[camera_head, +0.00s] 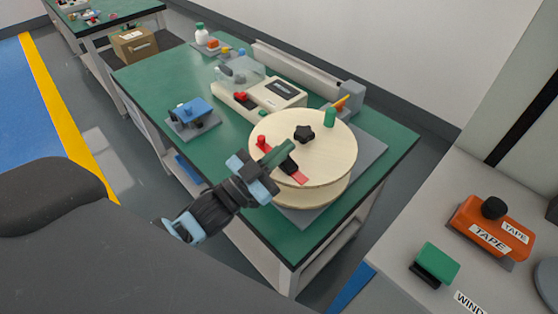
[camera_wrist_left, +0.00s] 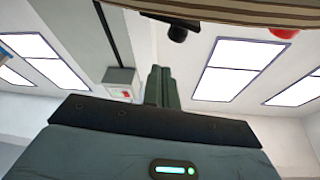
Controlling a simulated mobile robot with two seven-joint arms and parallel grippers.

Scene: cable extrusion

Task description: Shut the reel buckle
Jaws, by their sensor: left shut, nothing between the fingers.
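A pale wooden reel (camera_head: 325,140) lies flat on a grey plate on the green table. On its top is a red and black buckle (camera_head: 289,166) near the front left, with a red knob (camera_head: 262,141) beside it. I cannot tell whether the buckle is closed. My left gripper (camera_head: 284,149) is shut and empty, its green fingers over the reel's left edge, close to the buckle. In the left wrist view the shut fingers (camera_wrist_left: 160,86) point up, and the reel's rim (camera_wrist_left: 225,12) crosses the top. My right gripper is not in view.
A black star knob (camera_head: 304,133) and a green peg (camera_head: 330,118) stand on the reel. An orange tape dispenser (camera_head: 490,228) and a green button (camera_head: 436,262) sit on the right-hand bench.

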